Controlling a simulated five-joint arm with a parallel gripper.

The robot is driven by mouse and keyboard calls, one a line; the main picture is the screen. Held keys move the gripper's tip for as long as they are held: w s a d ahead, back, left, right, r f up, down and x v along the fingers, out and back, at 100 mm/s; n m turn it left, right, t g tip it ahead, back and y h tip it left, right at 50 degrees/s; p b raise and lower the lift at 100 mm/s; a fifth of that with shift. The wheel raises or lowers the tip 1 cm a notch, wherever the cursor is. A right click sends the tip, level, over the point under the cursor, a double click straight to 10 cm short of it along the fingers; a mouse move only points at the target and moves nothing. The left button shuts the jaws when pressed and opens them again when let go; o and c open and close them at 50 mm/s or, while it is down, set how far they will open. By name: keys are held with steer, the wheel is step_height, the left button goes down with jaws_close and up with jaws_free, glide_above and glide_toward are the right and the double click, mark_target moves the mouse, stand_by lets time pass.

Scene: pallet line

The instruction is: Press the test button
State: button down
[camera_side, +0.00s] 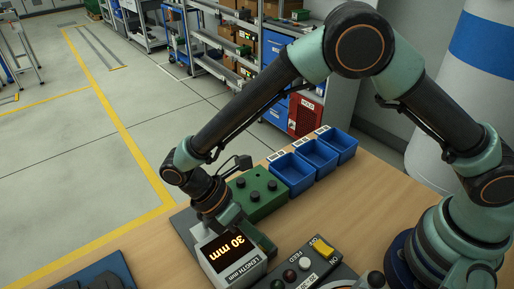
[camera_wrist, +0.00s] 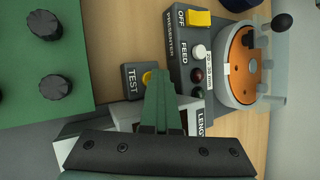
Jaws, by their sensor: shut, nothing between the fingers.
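The test button (camera_wrist: 147,78) is a yellow round button on a small dark box labelled TEST (camera_wrist: 134,84), in the middle of the wrist view. My gripper (camera_wrist: 160,74) is shut and empty, its green fingers pressed together. The fingertips overlap the right part of the button in that view and cover some of it. I cannot tell whether they touch it or hover above it. In the side view the button is hidden behind the length gauge (camera_side: 230,262) and my wrist. The gauge's display reads 30 mm.
A presenter panel (camera_wrist: 186,75) with a yellow switch (camera_wrist: 199,18) and several small buttons lies right of the test box. An orange disc (camera_wrist: 240,65) is farther right. A green block with black knobs (camera_side: 257,194) and blue bins (camera_side: 293,172) stand behind on the wooden table.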

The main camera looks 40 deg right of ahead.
steer(key=shift+a+f, duration=0.2)
steer(key=shift+a+r, duration=0.15)
steer(key=shift+r, duration=0.65)
steer(key=shift+r, duration=0.15)
steer(key=shift+r, duration=2.45)
